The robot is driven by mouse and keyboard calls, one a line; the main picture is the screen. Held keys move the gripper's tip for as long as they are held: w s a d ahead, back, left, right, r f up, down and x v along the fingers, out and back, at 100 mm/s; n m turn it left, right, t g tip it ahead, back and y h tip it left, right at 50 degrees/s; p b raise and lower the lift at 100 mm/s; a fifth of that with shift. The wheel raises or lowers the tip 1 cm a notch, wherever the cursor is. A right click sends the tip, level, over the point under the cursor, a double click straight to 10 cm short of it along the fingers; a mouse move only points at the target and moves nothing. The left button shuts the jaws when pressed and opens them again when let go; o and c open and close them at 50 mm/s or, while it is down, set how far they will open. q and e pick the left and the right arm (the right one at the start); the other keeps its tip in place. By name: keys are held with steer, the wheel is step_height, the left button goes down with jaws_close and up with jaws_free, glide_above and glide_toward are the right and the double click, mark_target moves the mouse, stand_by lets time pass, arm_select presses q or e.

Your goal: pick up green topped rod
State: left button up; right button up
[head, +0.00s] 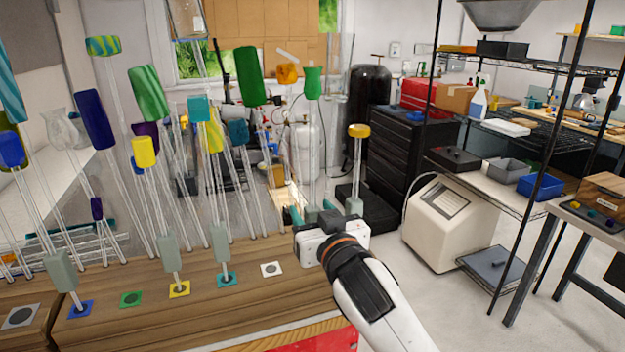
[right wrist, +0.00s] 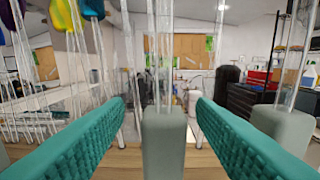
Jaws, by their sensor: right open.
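A clear glass rod with a small green top (head: 313,82) stands upright near the right end of the wooden bench (head: 150,325), in a grey-green base block (head: 312,215). My right gripper (head: 313,212) is open, with its teal fingers to either side of that block. In the right wrist view, a grey-green block (right wrist: 164,145) and clear rod (right wrist: 164,45) stand between the open fingers (right wrist: 160,105), with gaps on both sides. The rod's top is out of that view. Larger green tops, one dark (head: 250,75) and one striped (head: 148,93), stand further left. My left gripper is not in view.
Many other coloured rods crowd the bench to the left. Coloured square markers, including a white one (head: 271,269), lie along the front edge.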

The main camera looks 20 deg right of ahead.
mark_target(314, 211)
steer(key=w, duration=0.3)
steer(key=shift+w+p, duration=0.2)
steer(key=shift+p, duration=0.1)
steer(key=shift+c, duration=0.3)
